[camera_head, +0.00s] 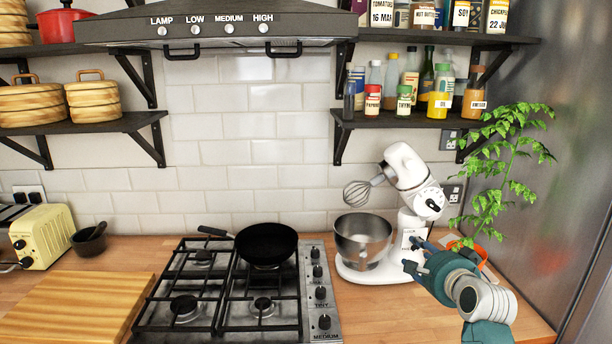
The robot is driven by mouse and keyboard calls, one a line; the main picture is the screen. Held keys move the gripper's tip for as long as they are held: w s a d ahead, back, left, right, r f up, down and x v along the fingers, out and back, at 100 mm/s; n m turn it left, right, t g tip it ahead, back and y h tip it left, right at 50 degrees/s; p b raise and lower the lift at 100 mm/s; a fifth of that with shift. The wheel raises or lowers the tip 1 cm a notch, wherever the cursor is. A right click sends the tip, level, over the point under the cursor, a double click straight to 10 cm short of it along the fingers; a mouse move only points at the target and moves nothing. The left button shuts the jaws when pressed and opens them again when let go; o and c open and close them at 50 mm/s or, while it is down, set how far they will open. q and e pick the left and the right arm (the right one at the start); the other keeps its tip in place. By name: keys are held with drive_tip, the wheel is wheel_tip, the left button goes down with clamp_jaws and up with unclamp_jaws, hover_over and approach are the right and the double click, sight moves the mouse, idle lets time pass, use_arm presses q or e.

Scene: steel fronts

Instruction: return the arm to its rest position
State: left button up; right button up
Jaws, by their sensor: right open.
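My right gripper (414,256) is in the lower right of the head view, its arm coming up from the bottom edge. Its fingers are apart and point left, in front of the base of the white stand mixer (411,173). Nothing shows between the fingers. The picture does not settle whether they touch the mixer. The mixer's head is tilted up, with its whisk (358,192) above the steel bowl (363,240). My left gripper is not in view.
A black pan (266,244) sits on the gas hob (184,309). A cutting board (75,309), mortar (89,240) and yellow toaster (43,237) are at left. A plant (497,170) stands behind my right arm. Shelves with jars (440,119) and the hood (215,26) are above.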

drive_tip(key=s+a+f+n+g, duration=0.2)
drive_tip(key=s+f+n+g, duration=0.15)
drive_tip(key=s+f, duration=0.6)
drive_tip(key=s+a+f+n+g, duration=0.2)
drive_tip(key=s+f+n, duration=0.3)
drive_tip(key=s+f, duration=0.45)
drive_tip(key=s+a+f+n+g, duration=0.2)
drive_tip(key=s+f+n, duration=0.1)
drive_tip(key=s, duration=0.6)
drive_tip(key=s+a+f+n+g, duration=0.1)
drive_tip(key=s+f+n+g, duration=0.15)
drive_tip(key=s, duration=0.75)
drive_tip(key=s+a+f+n+g, duration=0.1)
drive_tip(key=s+a+f+n, duration=0.15)
drive_tip(key=s, duration=0.65)
wheel_tip(320, 180, down, 29)
drive_tip(key=s+g+b, duration=0.1)
drive_tip(key=s+b, duration=0.1)
drive_tip(key=s+d+f+b, duration=0.1)
drive_tip(key=s+d+f, duration=0.1)
drive_tip(key=s+f, duration=0.6)
drive_tip(key=s+d+f+n+g, duration=0.1)
drive_tip(key=s+f, duration=0.8)
drive_tip(key=shift+d+f+h+b, duration=0.2)
drive_tip(key=shift+d+h+b, duration=0.2)
